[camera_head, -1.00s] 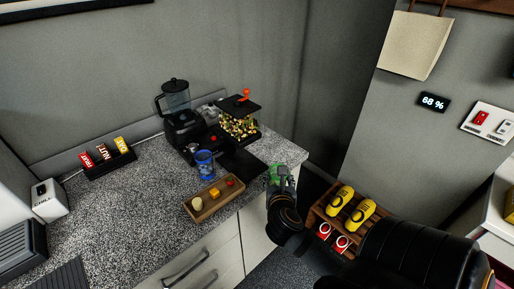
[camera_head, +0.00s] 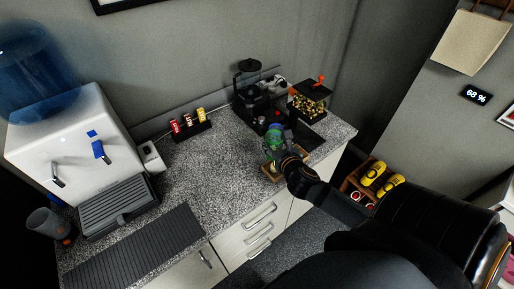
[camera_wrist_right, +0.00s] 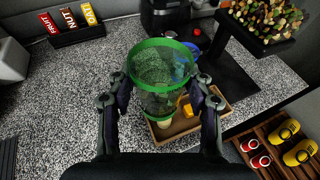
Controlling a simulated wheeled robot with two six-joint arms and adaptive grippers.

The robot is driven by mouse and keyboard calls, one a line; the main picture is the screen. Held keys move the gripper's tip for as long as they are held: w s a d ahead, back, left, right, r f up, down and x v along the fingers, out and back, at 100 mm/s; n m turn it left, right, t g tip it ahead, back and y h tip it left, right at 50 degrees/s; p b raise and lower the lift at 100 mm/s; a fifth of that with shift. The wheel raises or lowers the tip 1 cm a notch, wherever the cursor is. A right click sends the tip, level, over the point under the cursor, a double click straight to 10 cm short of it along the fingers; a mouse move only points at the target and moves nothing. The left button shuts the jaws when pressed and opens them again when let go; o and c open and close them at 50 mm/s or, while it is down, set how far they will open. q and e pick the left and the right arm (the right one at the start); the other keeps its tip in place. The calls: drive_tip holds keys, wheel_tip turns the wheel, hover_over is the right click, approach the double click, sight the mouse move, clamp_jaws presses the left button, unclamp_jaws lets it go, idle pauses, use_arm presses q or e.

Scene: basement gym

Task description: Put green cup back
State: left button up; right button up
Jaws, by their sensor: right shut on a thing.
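The green cup (camera_wrist_right: 160,67) is see-through with a bright green rim. My right gripper (camera_wrist_right: 160,105) is shut on it, a finger on each side, and holds it upright over the counter. In the head view the cup (camera_head: 273,142) and my right gripper (camera_head: 276,152) are in front of the wooden tray (camera_head: 269,174), which they partly hide. In the wrist view the tray (camera_wrist_right: 222,105) shows behind and below the cup, with a yellow piece in it. My left gripper is not in view.
A blue cup (camera_wrist_right: 196,32) is behind the green cup. A blender (camera_head: 250,95) and a snack dispenser (camera_head: 309,103) stand at the back. A white water dispenser (camera_head: 75,140) and a dark ribbed mat (camera_head: 135,250) are at the left. Bare counter (camera_head: 200,165) lies between.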

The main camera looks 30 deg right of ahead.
drive_tip(key=w+f, duration=0.4)
drive_tip(key=w+d+f, duration=0.1)
drive_tip(key=w+f, duration=0.2)
drive_tip(key=w, duration=0.1)
drive_tip(key=w+d+f, duration=0.1)
drive_tip(key=w+f, duration=0.3)
drive_tip(key=shift+w+d+f+p, duration=0.1)
drive_tip(key=shift+w+f+p, duration=0.05)
drive_tip(key=shift+f+p, duration=0.2)
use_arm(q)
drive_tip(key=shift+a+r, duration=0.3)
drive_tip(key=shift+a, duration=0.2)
use_arm(e)
drive_tip(key=shift+f, duration=0.3)
drive_tip(key=shift+f, duration=0.1)
drive_tip(key=o, duration=1.3)
drive_tip(key=shift+c, duration=0.2)
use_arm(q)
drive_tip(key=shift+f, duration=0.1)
